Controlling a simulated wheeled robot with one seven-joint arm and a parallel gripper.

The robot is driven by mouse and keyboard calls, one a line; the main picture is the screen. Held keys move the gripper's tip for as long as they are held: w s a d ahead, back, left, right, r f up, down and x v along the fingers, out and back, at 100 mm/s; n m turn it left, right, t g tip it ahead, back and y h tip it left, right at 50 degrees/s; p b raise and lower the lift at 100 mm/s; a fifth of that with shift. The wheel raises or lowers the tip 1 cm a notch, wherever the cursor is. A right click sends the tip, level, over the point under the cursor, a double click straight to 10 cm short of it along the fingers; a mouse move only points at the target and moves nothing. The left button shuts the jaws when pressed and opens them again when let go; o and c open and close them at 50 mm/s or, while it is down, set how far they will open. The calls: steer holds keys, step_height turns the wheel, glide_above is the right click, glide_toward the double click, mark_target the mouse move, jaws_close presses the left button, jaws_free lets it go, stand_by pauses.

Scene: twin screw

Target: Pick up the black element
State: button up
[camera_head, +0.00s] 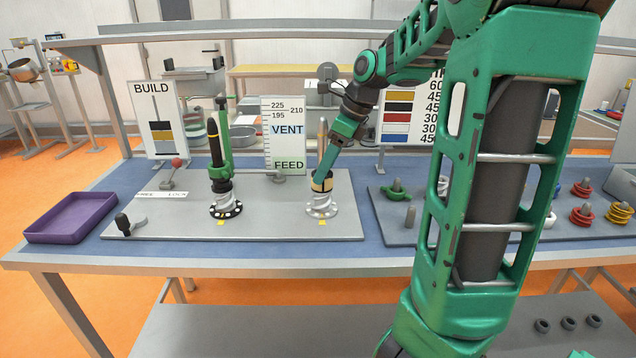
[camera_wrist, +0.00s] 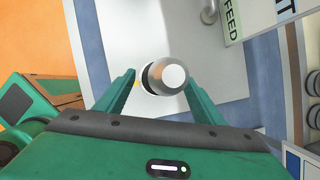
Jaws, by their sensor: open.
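My gripper (camera_head: 327,168) is at the right-hand post on the grey plate, beside its upper part. In the wrist view my gripper (camera_wrist: 160,84) is open, with one finger on each side of the post's round silver top (camera_wrist: 172,76). A black element (camera_wrist: 148,77) shows as a dark edge just beneath that top. In the head view a black band (camera_head: 321,175) sits with a tan band on this post, above a silver spiral base (camera_head: 321,205). The left-hand post carries a tall black piece (camera_head: 215,150) beside a green upright. Contact between fingers and post cannot be told.
A purple tray (camera_head: 72,218) lies at the table's left end. A BUILD sign (camera_head: 155,118) and a VENT/FEED sign (camera_head: 286,135) stand behind the plate. A dark board with coloured rings (camera_head: 581,214) is at the right, partly hidden by my arm. The plate between the two posts is clear.

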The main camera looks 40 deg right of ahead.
steer(key=shift+x, duration=1.75)
steer(key=shift+c, duration=0.5)
steer(key=c, duration=1.2)
steer(key=shift+c, duration=0.2)
